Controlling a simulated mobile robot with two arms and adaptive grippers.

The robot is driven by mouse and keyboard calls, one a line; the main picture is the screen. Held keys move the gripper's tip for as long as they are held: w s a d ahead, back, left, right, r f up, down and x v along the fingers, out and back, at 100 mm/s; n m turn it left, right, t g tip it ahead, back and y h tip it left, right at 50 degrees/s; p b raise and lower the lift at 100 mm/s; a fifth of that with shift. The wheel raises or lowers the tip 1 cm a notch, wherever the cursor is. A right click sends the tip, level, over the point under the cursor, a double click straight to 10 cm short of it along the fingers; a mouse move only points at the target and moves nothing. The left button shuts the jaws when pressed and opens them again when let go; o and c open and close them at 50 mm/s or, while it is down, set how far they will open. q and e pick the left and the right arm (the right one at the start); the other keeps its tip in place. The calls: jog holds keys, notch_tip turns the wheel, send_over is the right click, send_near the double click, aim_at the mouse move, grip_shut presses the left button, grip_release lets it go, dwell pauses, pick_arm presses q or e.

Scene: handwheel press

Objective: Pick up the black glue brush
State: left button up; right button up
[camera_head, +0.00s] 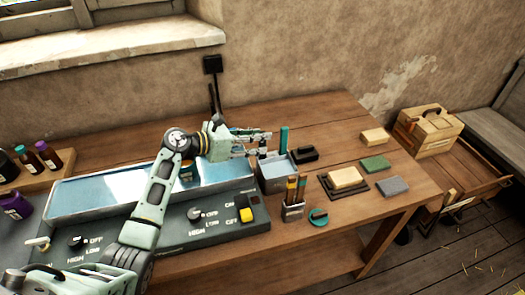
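My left gripper (264,143) reaches over the back of the table, its fingers pointing right and spread apart. A dark upright handle (262,150), perhaps the black glue brush, shows just by the fingertips, above a grey-blue box (277,178); I cannot tell whether they touch. A teal upright handle (284,140) stands right of it at the same box. A small holder (293,211) with several brown and dark upright handles stands in front of the box. My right gripper is not in view.
A black block-like object (304,155) lies right of the box. A cream block on a dark board (345,180) and green (375,164), grey (392,186) and tan (374,136) blocks lie further right. A teal round item (318,217) sits near the front edge.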

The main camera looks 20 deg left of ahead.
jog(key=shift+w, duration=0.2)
pick_arm(q)
jog(key=shift+c, duration=0.5)
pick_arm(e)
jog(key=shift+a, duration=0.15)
pick_arm(q)
jog(key=c, duration=0.4)
grip_shut()
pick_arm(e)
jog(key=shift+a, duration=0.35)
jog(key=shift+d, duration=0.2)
